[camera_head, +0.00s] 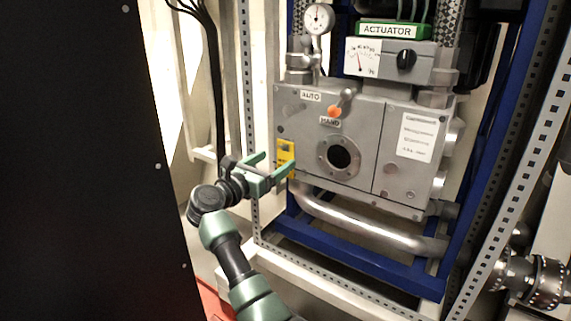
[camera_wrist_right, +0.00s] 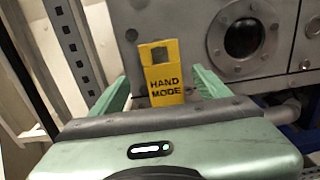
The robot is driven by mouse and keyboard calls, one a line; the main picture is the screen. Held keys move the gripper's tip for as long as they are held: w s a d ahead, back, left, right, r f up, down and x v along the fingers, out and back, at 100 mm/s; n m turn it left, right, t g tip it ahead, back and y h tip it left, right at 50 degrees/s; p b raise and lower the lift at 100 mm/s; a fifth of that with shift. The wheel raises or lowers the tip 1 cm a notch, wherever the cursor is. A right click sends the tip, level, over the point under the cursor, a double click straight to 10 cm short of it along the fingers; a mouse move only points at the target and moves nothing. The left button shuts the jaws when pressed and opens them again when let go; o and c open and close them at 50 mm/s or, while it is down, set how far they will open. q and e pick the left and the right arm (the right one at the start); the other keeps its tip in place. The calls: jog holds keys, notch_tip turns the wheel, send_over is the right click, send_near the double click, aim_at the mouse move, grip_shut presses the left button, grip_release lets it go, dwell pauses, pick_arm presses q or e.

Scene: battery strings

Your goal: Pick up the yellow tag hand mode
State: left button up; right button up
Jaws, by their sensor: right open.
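The yellow tag (camera_head: 286,161) hangs on the lower left of the grey actuator box in the head view. In the right wrist view the tag (camera_wrist_right: 163,75) reads "HAND MODE" and has a square opening near its top. My right gripper (camera_head: 273,168) is open, with its green fingers pointing at the tag. In the right wrist view the tag appears between the two fingers of my right gripper (camera_wrist_right: 160,88). I cannot tell whether the fingers touch it. My left gripper is in neither view.
The grey actuator box (camera_head: 368,122) carries a lever with an orange knob (camera_head: 335,112) and a round port (camera_head: 339,157). A perforated metal post (camera_head: 249,120) stands just left of the tag. A silver pipe (camera_head: 360,226) runs below the box. A black panel (camera_head: 85,170) fills the left.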

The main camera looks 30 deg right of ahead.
aim_at(285, 156)
jog(key=b+x, duration=0.1)
jog(key=x, duration=0.1)
jog(key=b+x, duration=0.1)
jog(key=x, duration=0.1)
jog(key=shift+d+f, duration=0.25)
jog(key=shift+d, duration=0.2)
jog(key=shift+w+d+r+b, duration=0.1)
jog(key=shift+w+d+b, duration=0.05)
jog(key=shift+d+b, duration=0.2)
jog(key=c, duration=1.4)
